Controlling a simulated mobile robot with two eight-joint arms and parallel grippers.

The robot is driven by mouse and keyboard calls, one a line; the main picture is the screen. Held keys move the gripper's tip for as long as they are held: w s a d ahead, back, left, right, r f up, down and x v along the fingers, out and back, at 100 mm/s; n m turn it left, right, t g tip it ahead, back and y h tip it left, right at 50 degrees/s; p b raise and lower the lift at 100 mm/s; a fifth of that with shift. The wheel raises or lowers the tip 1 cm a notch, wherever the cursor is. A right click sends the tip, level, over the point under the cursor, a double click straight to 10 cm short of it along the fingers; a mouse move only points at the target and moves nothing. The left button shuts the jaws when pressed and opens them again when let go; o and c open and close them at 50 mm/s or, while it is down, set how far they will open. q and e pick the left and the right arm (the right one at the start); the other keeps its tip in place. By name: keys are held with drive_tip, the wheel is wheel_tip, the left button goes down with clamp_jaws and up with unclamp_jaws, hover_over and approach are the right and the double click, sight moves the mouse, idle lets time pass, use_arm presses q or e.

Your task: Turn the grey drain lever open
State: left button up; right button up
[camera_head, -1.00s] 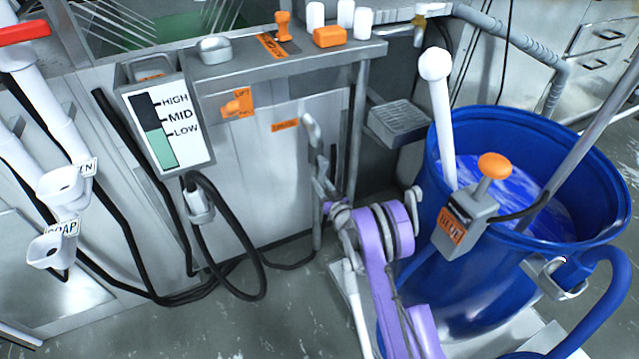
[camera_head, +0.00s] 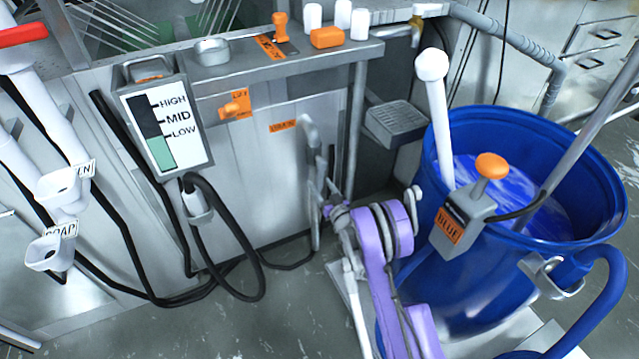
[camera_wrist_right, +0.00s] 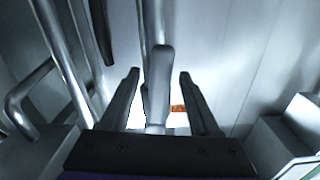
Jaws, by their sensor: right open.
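The grey drain lever (camera_head: 307,130) stands upright against the steel panel, right of a small orange label (camera_head: 282,126). My right gripper (camera_head: 320,185), on the purple arm, is in front of its lower part. In the right wrist view the lever (camera_wrist_right: 158,75) rises between the two dark fingers of my right gripper (camera_wrist_right: 159,88). The fingers are apart, with a gap showing on each side of the lever. The lever's lower end is hidden by the gripper. My left gripper is not in view.
A blue barrel (camera_head: 455,285) of blue liquid stands right of my arm, with a grey box (camera_head: 463,222) on its rim. A small grey tray (camera_head: 395,122) juts out behind. A black hose (camera_head: 262,270) loops at the left. Steel pipes (camera_wrist_right: 62,55) run left of the gripper.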

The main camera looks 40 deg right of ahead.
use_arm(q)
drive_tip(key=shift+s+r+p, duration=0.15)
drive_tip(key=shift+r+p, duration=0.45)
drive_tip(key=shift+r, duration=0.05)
use_arm(e)
drive_tip(key=v, duration=0.9)
drive_tip(key=shift+s, duration=0.25)
drive_tip(key=shift+a, duration=0.1)
